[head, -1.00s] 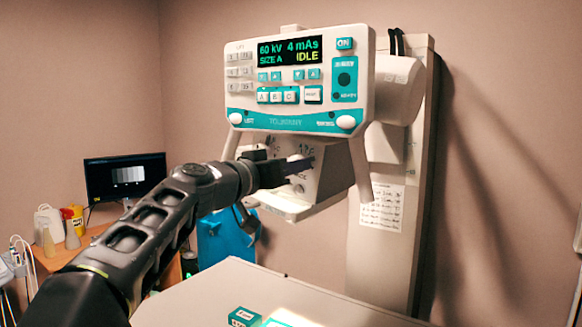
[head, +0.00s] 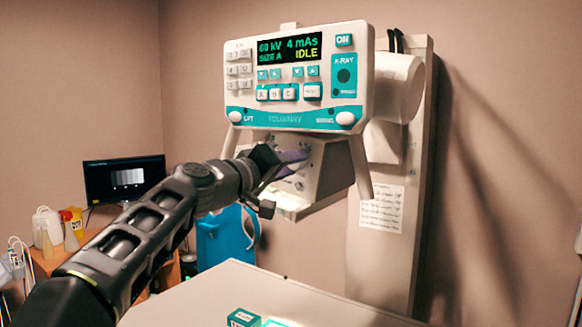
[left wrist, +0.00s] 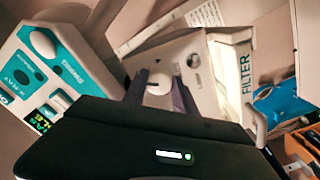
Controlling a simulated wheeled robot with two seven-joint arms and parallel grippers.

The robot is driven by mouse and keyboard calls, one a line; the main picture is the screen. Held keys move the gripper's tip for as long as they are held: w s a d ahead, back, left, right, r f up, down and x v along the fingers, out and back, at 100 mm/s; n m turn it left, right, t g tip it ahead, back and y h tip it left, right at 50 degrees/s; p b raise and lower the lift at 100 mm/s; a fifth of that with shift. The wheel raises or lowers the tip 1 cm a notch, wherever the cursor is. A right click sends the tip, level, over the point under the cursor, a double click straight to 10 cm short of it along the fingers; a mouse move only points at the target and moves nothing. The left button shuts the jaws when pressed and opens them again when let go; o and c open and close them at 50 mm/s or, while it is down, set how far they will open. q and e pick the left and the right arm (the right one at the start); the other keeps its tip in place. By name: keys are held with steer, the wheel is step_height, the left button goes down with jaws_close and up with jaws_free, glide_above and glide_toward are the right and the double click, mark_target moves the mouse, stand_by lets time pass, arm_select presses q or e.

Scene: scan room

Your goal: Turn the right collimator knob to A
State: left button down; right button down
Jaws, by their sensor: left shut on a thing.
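The collimator box (head: 325,165) hangs under the console. The held knob's pointer direction and the letter marks are too small to read. My right gripper is not in view.
The console (head: 290,120) above shows IDLE and SIZE A; its white handle (head: 360,165) hangs close to the collimator. A pale table (head: 225,290) lies below with a teal box (head: 243,317) on it. A monitor (head: 125,178) stands at left.

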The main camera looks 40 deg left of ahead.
arm_select(q)
steer(key=n, duration=0.4)
steer(key=n+p, duration=0.1)
steer(key=n, duration=0.3)
steer(key=shift+n+y, duration=0.4)
steer(key=c, duration=1)
jaws_free()
steer(key=shift+s, duration=0.1)
steer(key=s+b, duration=0.2)
steer(key=s, duration=0.5)
steer(key=shift+s+f, duration=0.15)
steer(key=shift+s, duration=0.15)
